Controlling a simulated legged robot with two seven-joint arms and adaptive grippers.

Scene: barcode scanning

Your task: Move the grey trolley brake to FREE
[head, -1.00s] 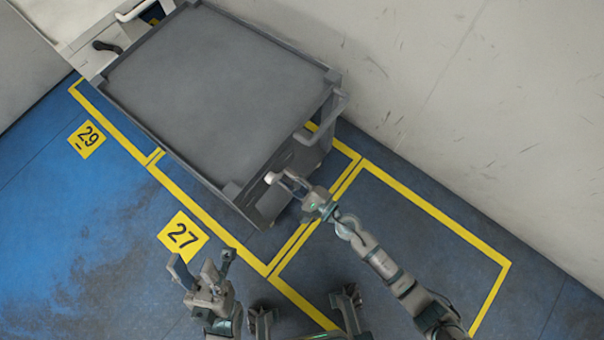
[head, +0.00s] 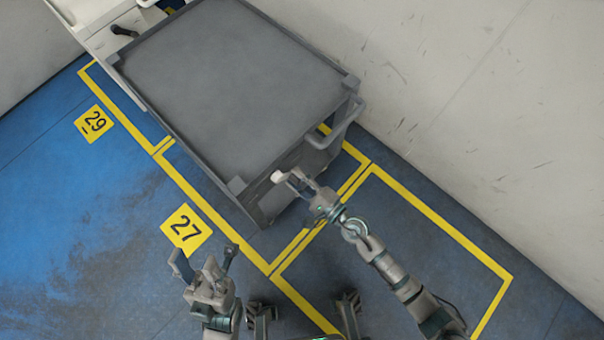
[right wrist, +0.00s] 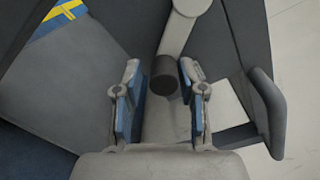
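The grey trolley (head: 235,75) stands at the upper middle of the head view, with its near end toward me. In the right wrist view, a pale lever (right wrist: 180,35) with a dark round end (right wrist: 164,80) reaches down between the fingers of my right gripper (right wrist: 160,85). The fingers are open, with gaps visible on both sides of the dark end. In the head view my right gripper (head: 297,183) is at the trolley's near end, beside a small white round piece (head: 277,176). No FREE marking is readable. My left gripper (head: 205,258) is open and empty above the floor.
A grey push handle (head: 338,128) sticks out at the trolley's right corner. A pale wall (head: 470,90) runs along the right. Another pale unit with a black handle (head: 124,31) stands behind the trolley.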

